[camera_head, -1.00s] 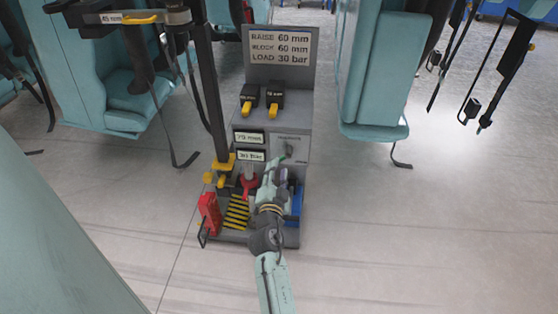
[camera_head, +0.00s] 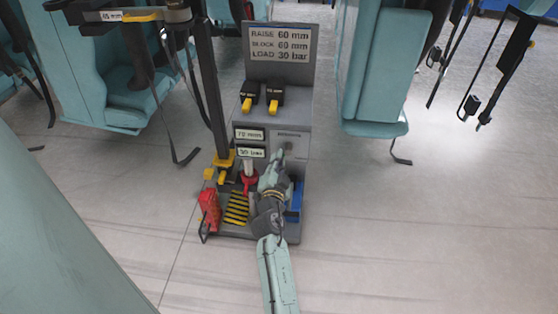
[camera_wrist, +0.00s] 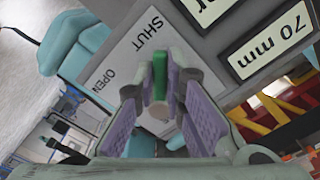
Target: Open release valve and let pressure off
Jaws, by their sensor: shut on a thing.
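The release valve's green lever (camera_wrist: 160,78) stands between the two purple-padded fingers of my gripper (camera_wrist: 167,75) in the wrist view. My gripper is shut on the lever. Behind it is a light plate (camera_wrist: 128,60) lettered SHUT and OPEN. In the head view my gripper (camera_head: 279,157) is at the front right of the grey jacking unit (camera_head: 291,115), and it hides most of the lever. Two readout labels sit left of the valve: 70 mm (camera_head: 249,134) and one below that appears to read 30 bar (camera_head: 251,153).
A sign (camera_head: 281,44) reads RAISE 60 mm, BLOCK 60 mm, LOAD 30 bar. Two black and yellow blocks (camera_head: 261,96) sit on the unit. A red item (camera_head: 209,208) stands at its lower left.

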